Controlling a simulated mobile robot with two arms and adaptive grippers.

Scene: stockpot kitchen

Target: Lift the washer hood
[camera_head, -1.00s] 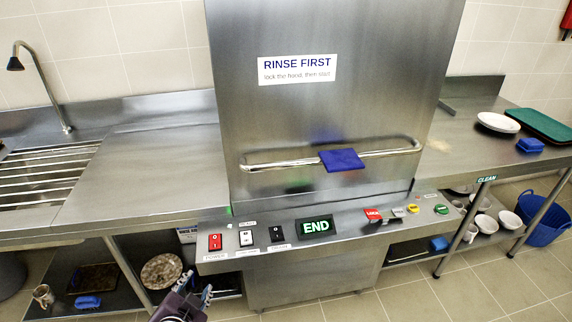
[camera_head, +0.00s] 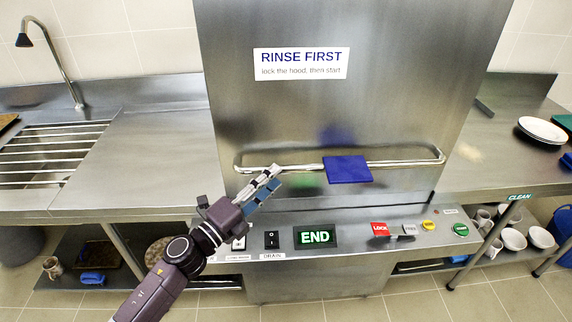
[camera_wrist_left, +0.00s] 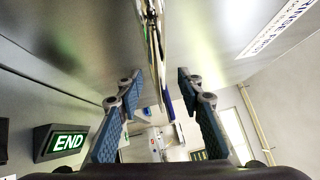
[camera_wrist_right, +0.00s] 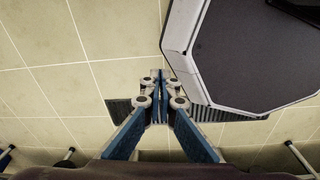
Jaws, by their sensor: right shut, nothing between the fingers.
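The steel washer hood (camera_head: 300,115) is down on the machine, with a "RINSE FIRST" sign on its front. My left gripper (camera_head: 271,177) is at the left part of the handle. In the left wrist view its fingers (camera_wrist_left: 157,85) are open, with the handle bar (camera_wrist_left: 155,45) running between them; contact cannot be told. My right gripper (camera_wrist_right: 160,82) shows only in its wrist view, shut and empty above the tiled floor.
The control panel below the hood has a lit END display (camera_head: 315,236), a red LOCK button (camera_head: 380,229) and other switches. A sink rack (camera_head: 45,150) is at left.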

